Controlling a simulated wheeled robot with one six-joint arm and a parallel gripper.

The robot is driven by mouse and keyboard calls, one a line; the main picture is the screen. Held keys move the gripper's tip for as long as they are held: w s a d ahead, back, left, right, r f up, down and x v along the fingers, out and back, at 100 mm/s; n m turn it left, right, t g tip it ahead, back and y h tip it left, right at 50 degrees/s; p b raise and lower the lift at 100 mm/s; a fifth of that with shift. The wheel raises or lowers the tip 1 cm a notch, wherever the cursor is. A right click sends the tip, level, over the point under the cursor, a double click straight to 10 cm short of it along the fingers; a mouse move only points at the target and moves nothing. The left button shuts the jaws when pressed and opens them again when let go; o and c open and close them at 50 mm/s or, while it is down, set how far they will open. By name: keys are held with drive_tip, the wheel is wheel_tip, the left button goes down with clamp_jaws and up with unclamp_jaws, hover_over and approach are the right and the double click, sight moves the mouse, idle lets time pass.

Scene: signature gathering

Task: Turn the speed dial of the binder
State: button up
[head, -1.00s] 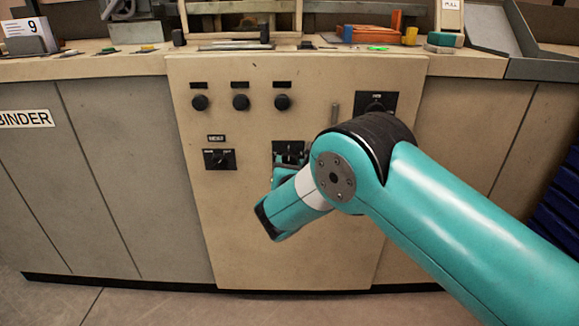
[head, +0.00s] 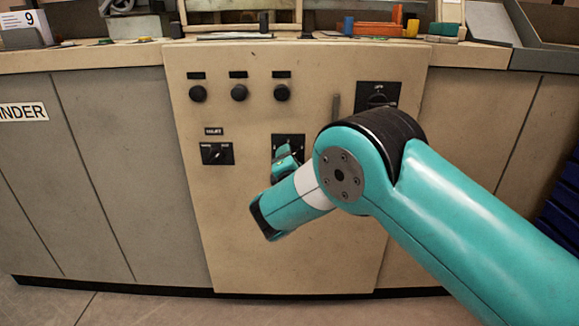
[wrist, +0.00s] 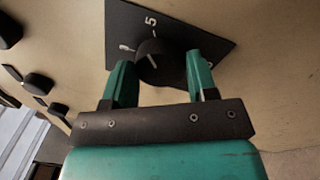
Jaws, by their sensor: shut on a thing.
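The speed dial (wrist: 155,69) is a round black knob with a white mark, on a black plate (wrist: 180,25) with a "5" at its top in the wrist view. The plate also shows in the head view (head: 289,139) on the beige front panel (head: 235,230). My gripper (wrist: 160,76) has its two green fingers on either side of the dial and is shut on it. In the head view my gripper (head: 287,161) is in front of the plate and hides the dial.
Three black knobs (head: 239,93) sit in a row higher on the panel. A selector switch (head: 217,154) is to the left, and another switch (head: 378,95) is at upper right. A grey upright handle (head: 336,104) is close above my arm. Various things stand on the counter above.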

drive_tip(key=shift+f+m+b, duration=0.1)
drive_tip(key=shift+m+b, duration=0.45)
drive_tip(key=shift+m, duration=0.55)
drive_tip(key=o, duration=0.9)
drive_tip(key=shift+d, duration=0.1)
drive_tip(key=s+b, duration=0.3)
drive_tip(key=s, duration=0.2)
drive_tip(key=s+b, duration=0.3)
drive_tip(key=s, duration=0.3)
drive_tip(key=s+f+b, duration=0.1)
drive_tip(key=s+b, duration=0.2)
drive_tip(key=s, duration=0.3)
drive_tip(key=shift+s+d+f+b, duration=0.1)
drive_tip(key=shift+s+d+b, duration=0.1)
drive_tip(key=shift+d+b, duration=0.15)
